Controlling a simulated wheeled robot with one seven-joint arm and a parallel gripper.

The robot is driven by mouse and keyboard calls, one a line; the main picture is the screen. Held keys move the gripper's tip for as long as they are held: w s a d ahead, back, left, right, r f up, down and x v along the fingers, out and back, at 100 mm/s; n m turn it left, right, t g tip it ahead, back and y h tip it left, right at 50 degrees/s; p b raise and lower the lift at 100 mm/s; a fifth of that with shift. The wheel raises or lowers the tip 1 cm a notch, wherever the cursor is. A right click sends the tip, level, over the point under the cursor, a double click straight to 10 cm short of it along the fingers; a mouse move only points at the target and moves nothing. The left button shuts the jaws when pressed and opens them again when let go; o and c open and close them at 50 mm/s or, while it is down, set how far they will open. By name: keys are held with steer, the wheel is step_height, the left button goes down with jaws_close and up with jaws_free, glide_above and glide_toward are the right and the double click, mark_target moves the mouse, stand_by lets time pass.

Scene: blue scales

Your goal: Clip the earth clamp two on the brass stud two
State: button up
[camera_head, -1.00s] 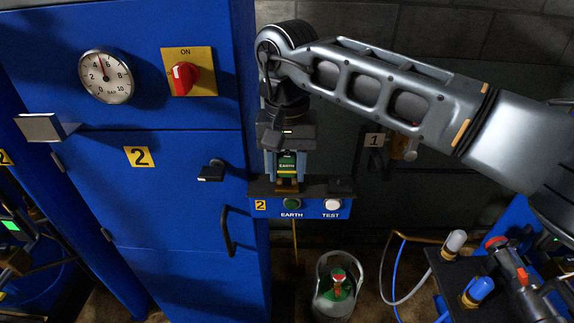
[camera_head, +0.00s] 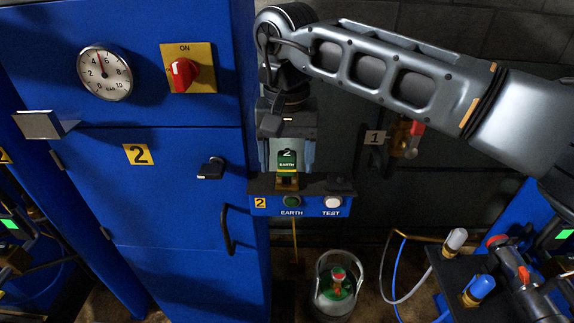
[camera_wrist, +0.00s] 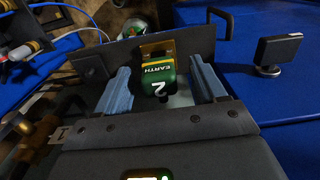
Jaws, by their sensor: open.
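The earth clamp two (camera_head: 287,161) is a green block marked "2 EARTH". It stands upright above the panel shelf, and its lower end meets a brass piece (camera_head: 287,184), which looks like the brass stud two; the exact contact is partly hidden. My gripper (camera_head: 288,152) is above and around the clamp, with its pale blue-grey fingers apart. In the wrist view, the clamp (camera_wrist: 159,84) lies between the two fingers of my gripper (camera_wrist: 161,86), with a gap on each side. The brass (camera_wrist: 157,48) shows just beyond it.
The blue shelf panel (camera_head: 312,207) has EARTH and TEST buttons. The blue cabinet (camera_head: 180,225) with a gauge and a red switch stands close on the left. A glass jar (camera_head: 336,287) is on the floor below. Hoses and a dark bench (camera_head: 452,275) are at lower right.

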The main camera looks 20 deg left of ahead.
step_height(320, 180, up, 6)
steer(key=shift+f, duration=0.1)
stand_by(0.6)
